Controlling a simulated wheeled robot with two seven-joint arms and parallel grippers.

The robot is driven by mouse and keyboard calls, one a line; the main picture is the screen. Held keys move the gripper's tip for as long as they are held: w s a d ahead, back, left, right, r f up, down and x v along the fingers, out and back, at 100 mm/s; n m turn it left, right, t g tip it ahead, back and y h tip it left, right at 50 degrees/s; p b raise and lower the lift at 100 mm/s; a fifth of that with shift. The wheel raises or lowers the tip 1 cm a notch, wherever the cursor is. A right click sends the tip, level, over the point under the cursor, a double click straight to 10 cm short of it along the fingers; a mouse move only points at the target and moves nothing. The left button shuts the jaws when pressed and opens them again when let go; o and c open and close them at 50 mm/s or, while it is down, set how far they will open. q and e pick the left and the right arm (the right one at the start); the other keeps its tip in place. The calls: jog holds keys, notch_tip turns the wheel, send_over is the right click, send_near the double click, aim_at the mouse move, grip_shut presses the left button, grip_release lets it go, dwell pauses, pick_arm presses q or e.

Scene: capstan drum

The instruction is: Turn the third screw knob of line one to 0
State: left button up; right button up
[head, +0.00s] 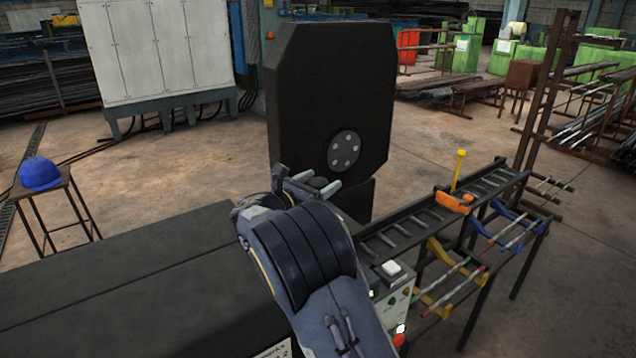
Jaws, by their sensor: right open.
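My right arm rises from the bottom middle in the head view, and my right gripper (318,183) is at its far end, in front of the large dark plate (322,75). Its two light fingers are apart, with nothing seen between them. A pale control box (396,303) with several small coloured buttons and a white top piece stands just right of my forearm, partly hidden by it. I cannot make out a line of screw knobs or any markings, so the third knob and its setting cannot be told. My left gripper is not in view.
A dark flat-topped machine housing (120,285) fills the lower left. A roller conveyor (420,225) with an orange block (453,202) and a yellow upright (458,170) runs off right. A blue cap (40,174) lies on a stool. Open concrete floor lies behind.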

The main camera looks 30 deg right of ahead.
jog(key=c, duration=1)
jog(key=shift+o, duration=0.2)
jog(key=shift+t, duration=0.3)
